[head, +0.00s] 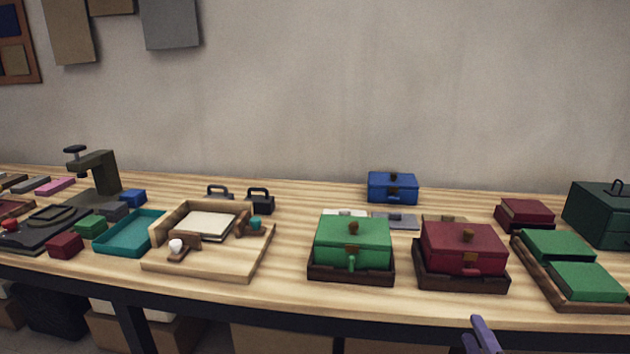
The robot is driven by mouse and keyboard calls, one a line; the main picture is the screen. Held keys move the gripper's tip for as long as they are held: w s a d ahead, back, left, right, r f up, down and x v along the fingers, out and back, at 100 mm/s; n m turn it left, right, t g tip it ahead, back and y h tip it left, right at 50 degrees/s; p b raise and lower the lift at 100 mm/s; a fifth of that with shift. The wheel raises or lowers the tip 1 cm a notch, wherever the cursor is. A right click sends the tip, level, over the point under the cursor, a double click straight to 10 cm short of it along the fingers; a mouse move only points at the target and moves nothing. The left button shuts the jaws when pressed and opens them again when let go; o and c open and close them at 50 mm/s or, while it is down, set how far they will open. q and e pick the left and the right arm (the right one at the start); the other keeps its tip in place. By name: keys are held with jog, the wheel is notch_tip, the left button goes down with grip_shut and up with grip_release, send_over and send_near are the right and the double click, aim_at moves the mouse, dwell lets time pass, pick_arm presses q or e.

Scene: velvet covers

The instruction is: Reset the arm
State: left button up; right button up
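My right gripper (482,337) shows only as a small purple part at the bottom edge, right of the middle. It is in front of the table's front edge, below and apart from the red box (463,243). Most of it is cut off by the frame, so I cannot tell whether it is open or shut. I see nothing held in the part that shows. My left gripper is not in view.
The wooden table (290,295) spans the view. A green box (352,239) and the red box sit in dark trays near its front edge. A wooden fixture (207,265), a teal tray (130,251) and a dark press (97,172) stand left; a green case (603,215) stands far right.

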jog(key=s+a+f+m+g+y, duration=0.6)
jog(key=s+a+f+m, duration=0.5)
jog(key=s+a+f, duration=0.8)
jog(key=s+f+g, duration=0.1)
jog(key=s+f, duration=0.2)
jog(key=shift+s+m+g, duration=0.35)
jog(key=shift+m+g, duration=0.05)
jog(key=shift+o, duration=0.2)
